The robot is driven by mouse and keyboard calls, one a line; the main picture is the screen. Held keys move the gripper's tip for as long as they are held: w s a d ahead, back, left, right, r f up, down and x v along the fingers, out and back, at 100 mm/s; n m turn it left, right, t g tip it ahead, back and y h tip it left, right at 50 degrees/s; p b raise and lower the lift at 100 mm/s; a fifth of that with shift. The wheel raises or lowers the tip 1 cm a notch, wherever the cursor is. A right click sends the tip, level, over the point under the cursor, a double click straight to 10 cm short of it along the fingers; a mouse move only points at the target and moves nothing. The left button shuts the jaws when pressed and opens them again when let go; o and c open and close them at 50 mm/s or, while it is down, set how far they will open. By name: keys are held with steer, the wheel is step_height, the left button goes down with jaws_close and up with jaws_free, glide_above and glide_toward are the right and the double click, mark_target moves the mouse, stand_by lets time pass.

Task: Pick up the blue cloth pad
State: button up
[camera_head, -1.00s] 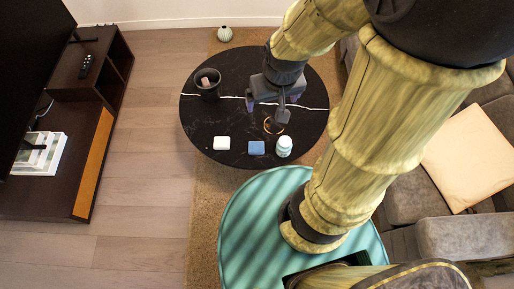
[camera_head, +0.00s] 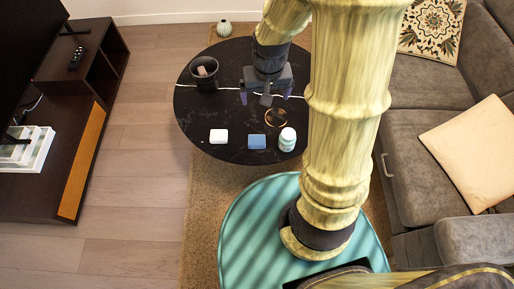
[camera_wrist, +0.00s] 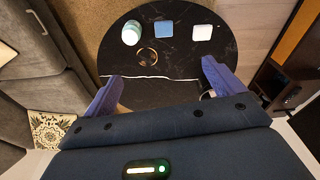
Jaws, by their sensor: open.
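The blue cloth pad (camera_head: 257,142) lies flat on the round black table (camera_head: 215,112), between a white pad and a white jar. It also shows in the wrist view (camera_wrist: 164,29), near the top, ahead of my fingers. My gripper (camera_head: 270,92) is above the table, farther back than the pad and apart from it. In the wrist view my gripper (camera_wrist: 162,88) has its two purple fingers spread wide with nothing between them.
Near the blue pad are a white pad (camera_head: 219,136), a white jar (camera_head: 287,139) and a gold ring (camera_head: 275,118). A dark cup (camera_head: 204,73) stands at the table's back left. A sofa (camera_head: 420,110) is at right, a dark cabinet (camera_head: 85,110) at left.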

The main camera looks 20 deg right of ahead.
steer(key=m+g+b, duration=0.2)
steer(key=b, duration=1.2)
glide_above(257, 143)
step_height(257, 143, down, 24)
steer(key=shift+d+r, duration=0.2)
steer(key=shift+r, duration=0.05)
step_height(257, 143, down, 12)
steer(key=b, duration=0.4)
steer(key=shift+f, duration=0.1)
steer(key=f, duration=0.1)
steer(key=f+b, duration=0.1)
steer(key=f, duration=0.1)
steer(key=f+b, duration=0.1)
steer(key=f, duration=0.1)
steer(key=shift+s+a+f, duration=0.1)
steer(key=shift+a+f, duration=0.05)
steer(key=shift+a, duration=0.15)
